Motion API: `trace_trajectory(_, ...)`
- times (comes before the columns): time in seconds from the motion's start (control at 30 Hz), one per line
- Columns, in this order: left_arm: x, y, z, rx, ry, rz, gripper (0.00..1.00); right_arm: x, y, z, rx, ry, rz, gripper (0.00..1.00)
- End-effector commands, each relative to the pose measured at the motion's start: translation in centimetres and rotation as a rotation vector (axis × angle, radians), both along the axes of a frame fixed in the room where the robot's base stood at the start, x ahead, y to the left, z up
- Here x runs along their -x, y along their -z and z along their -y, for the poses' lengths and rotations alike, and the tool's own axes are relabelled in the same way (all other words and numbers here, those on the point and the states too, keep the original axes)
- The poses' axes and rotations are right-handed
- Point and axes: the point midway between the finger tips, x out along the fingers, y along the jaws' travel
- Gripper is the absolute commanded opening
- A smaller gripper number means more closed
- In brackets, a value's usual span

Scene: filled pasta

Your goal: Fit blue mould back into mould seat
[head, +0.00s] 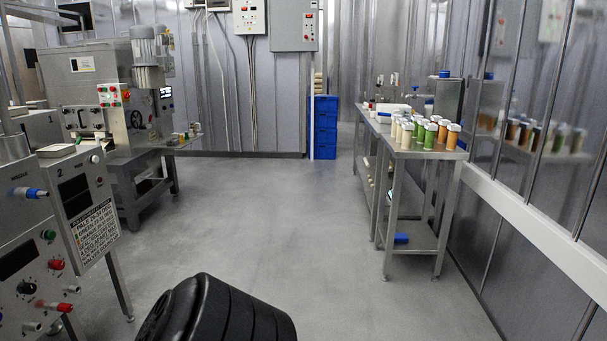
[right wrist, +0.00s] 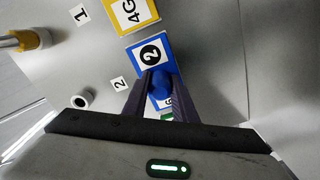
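In the right wrist view the blue mould (right wrist: 168,50) shows a white label with a black 2 and a rounded blue grip below it. My right gripper (right wrist: 161,80) has its two dark fingers on either side of this grip, close against it, and appears shut on it. The lower part of the mould is partly hidden by the fingers. A grey metal panel (right wrist: 205,30) lies behind the mould. I cannot tell whether the mould sits in its seat or is apart from it. Neither gripper shows in the head view.
A yellow block marked 4G (right wrist: 155,10) is just above the blue mould. A short metal tube (right wrist: 83,98) and an orange-capped cylinder (right wrist: 28,41) stand to the left.

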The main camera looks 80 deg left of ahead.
Motion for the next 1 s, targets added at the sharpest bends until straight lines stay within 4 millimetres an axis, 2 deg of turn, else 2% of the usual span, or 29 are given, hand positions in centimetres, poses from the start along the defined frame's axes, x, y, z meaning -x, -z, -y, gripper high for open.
trace_trajectory(1.0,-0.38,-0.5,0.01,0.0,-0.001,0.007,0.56,0.88,-0.25,-0.23,0.002,-0.001,0.005,0.02)
